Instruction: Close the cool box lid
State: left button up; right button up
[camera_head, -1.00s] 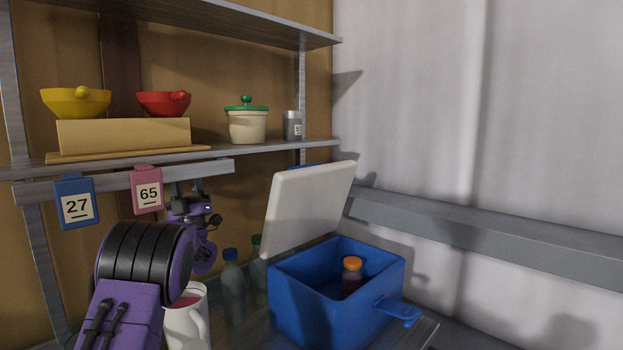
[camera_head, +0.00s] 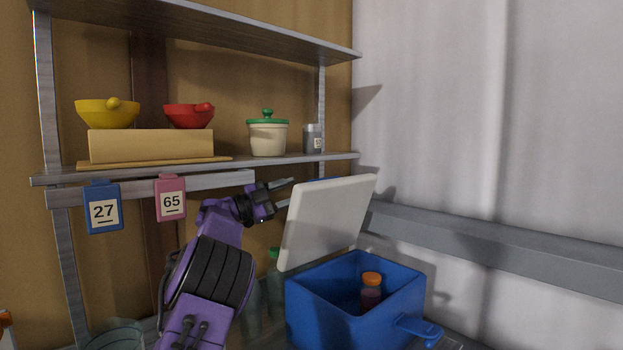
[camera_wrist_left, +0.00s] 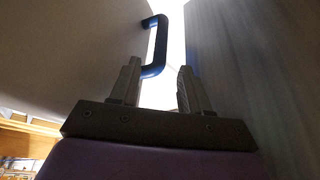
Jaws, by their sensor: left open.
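The cool box (camera_head: 330,312) is a blue open box at the lower right. Its white lid (camera_head: 328,222) stands raised and tilted up at the box's back left side. My left gripper (camera_head: 288,193) is open and empty beside the lid's upper left edge, its fingers pointing right. In the left wrist view, the open fingers (camera_wrist_left: 158,82) are close to a dark handle (camera_wrist_left: 154,45), which joins a broad pale surface on the left, probably the lid. I cannot tell whether they touch. My right gripper is not in view.
An orange-capped jar (camera_head: 371,292) stands inside the box. A shelf (camera_head: 300,158) runs behind and above my left arm, with bowls, a lidded pot (camera_head: 268,136) and hanging tags (camera_head: 103,208). A grey ledge (camera_head: 500,240) runs along the right wall. Bottles stand behind my arm.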

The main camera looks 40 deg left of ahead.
pick_arm(q)
jog(key=p+x, duration=0.2)
jog(key=x, duration=0.1)
jog(key=r+p+x, duration=0.1)
jog(key=x, duration=0.1)
jog(key=shift+w+d+p, duration=0.15)
jog(key=shift+w+p, duration=0.05)
jog(key=shift+p, duration=0.2)
jog(key=shift+w+d+f, duration=0.1)
jog(key=shift+w+d, duration=0.1)
jog(key=shift+w, duration=0.3)
jog(key=shift+f, duration=0.1)
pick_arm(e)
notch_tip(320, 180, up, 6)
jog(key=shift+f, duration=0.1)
pick_arm(q)
jog(key=shift+c, duration=0.3)
